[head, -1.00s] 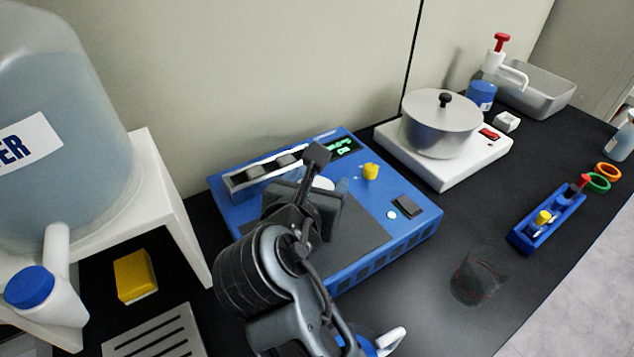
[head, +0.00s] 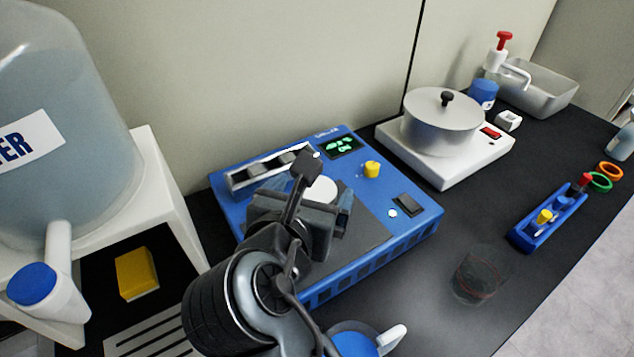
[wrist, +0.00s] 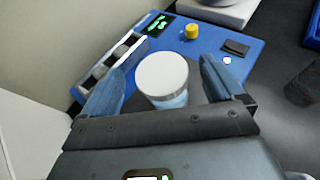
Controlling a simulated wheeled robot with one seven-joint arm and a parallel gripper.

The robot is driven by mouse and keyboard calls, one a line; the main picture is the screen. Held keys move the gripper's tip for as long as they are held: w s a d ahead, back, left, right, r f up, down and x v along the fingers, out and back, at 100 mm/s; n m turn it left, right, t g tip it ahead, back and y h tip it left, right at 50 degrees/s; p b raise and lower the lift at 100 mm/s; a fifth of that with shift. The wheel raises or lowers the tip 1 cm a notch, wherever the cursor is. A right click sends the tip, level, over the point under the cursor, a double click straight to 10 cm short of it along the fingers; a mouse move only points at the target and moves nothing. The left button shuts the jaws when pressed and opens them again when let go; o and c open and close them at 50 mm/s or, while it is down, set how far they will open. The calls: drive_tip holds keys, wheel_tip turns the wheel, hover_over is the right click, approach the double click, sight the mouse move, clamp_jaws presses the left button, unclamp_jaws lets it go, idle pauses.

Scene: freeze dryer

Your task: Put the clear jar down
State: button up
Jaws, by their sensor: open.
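The clear jar (wrist: 170,101) has a round white lid and a pale blue body. It stands upright on the dark top plate of the blue machine (head: 420,228). In the head view its white lid (head: 322,190) shows just beyond my gripper, and its body is mostly hidden. My gripper (wrist: 163,68) is open, with one bluish finger on each side of the jar. In the wrist view gaps show between the lid and both fingers. In the head view my gripper (head: 318,196) is low over the plate.
A rack slot (head: 268,170), a display and a yellow knob (head: 371,169) are on the machine. A steel pot (head: 441,122) stands on a white hot plate at right. A transparent beaker (head: 482,275) and a blue rack (head: 548,218) stand on the black bench. A large water jug (head: 60,110) is at left.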

drive_tip(key=v, duration=0.7)
drive_tip(key=shift+s, duration=0.25)
